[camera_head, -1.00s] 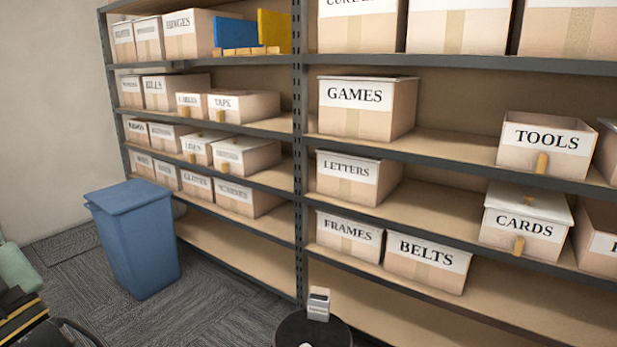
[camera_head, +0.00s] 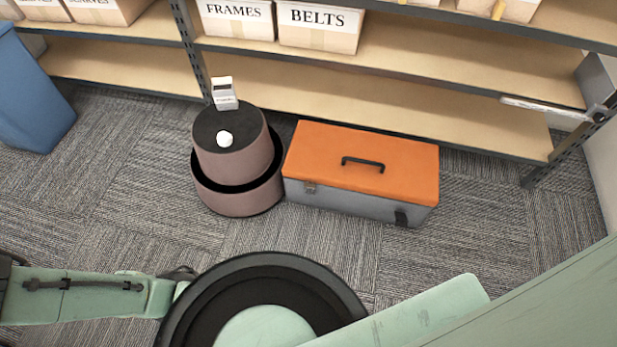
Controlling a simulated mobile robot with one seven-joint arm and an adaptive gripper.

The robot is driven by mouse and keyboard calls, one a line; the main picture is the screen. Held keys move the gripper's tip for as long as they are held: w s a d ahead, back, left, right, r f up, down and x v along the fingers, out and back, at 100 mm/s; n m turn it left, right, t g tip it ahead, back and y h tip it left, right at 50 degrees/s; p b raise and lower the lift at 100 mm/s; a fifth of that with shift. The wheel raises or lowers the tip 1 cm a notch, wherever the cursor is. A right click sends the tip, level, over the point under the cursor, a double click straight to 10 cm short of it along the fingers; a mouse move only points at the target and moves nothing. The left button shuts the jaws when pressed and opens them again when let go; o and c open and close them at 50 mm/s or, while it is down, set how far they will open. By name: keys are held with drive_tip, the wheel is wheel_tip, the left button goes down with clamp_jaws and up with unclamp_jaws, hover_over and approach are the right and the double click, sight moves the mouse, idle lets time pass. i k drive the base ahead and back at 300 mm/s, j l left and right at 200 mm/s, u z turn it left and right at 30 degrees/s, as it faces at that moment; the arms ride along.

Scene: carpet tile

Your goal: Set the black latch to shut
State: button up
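The black latch (camera_head: 401,217) is small and sits on the front face of a toolbox, near its right end, just below the lid edge. It is too small to tell whether it is open or shut. The toolbox has a grey metal body (camera_head: 350,205) and an orange lid (camera_head: 330,148) with a black handle (camera_head: 363,164) on top. The lid lies down flat. A second latch (camera_head: 310,187), greyish-brown, is on the front near the left end. My gripper is not in view; only green and black parts of my own body show at the bottom.
Shelving (camera_head: 380,99) runs behind. A blue bin (camera_head: 30,100) is at left. Carpet in front is open.

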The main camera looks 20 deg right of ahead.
sight(402, 221)
drive_tip(key=z, duration=1.5)
